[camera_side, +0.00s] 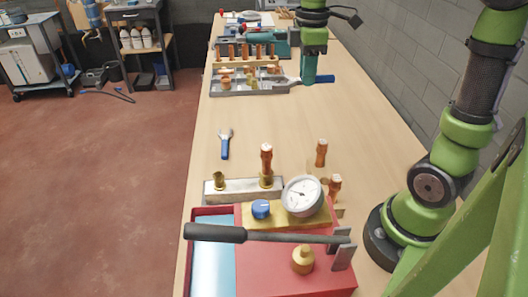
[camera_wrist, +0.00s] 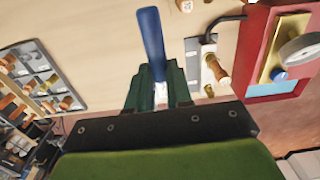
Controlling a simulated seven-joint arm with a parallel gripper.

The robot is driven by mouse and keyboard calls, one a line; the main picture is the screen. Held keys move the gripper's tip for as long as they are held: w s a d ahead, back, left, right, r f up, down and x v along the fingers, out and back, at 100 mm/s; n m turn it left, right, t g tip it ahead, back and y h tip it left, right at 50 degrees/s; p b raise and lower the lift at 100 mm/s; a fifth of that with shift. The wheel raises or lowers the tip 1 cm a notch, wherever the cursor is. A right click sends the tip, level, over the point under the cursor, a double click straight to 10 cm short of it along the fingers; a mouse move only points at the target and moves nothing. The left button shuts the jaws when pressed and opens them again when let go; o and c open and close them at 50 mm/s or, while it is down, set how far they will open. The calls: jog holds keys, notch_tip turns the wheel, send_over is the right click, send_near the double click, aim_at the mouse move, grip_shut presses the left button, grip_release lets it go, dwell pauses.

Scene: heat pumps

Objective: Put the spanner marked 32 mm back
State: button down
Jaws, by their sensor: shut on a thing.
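A spanner with a blue handle (camera_side: 325,79) is held crosswise in my gripper (camera_side: 309,80). Its grey metal head points left, beside the grey tray of fittings in the side view. The wrist view shows the blue handle (camera_wrist: 151,42) standing out from between the green fingers (camera_wrist: 158,92), which are shut on its metal part. A second blue-handled spanner (camera_side: 225,145) lies on the bench nearer the camera. No size marking is readable on either spanner, so I cannot tell which is 32 mm. I cannot tell whether the held spanner touches the bench.
The grey tray (camera_side: 232,92) holds copper and brass fittings, with a wooden rack (camera_side: 245,62) of copper pieces behind it. A red lever press (camera_side: 340,270) with a gauge (camera_side: 303,196) stands at the near end. A metal block (camera_side: 242,194) holds fittings.

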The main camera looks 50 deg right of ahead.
jog(key=f, duration=1.8)
jog(key=shift+w+d+f, duration=0.15)
jog(key=shift+d, duration=0.1)
jog(key=shift+w+f, duration=0.2)
jog(key=shift+f, duration=0.2)
send_over(264, 132)
jog(key=shift+f, duration=2.55)
jog(key=shift+f, duration=0.1)
jog(key=c, duration=1)
grip_release()
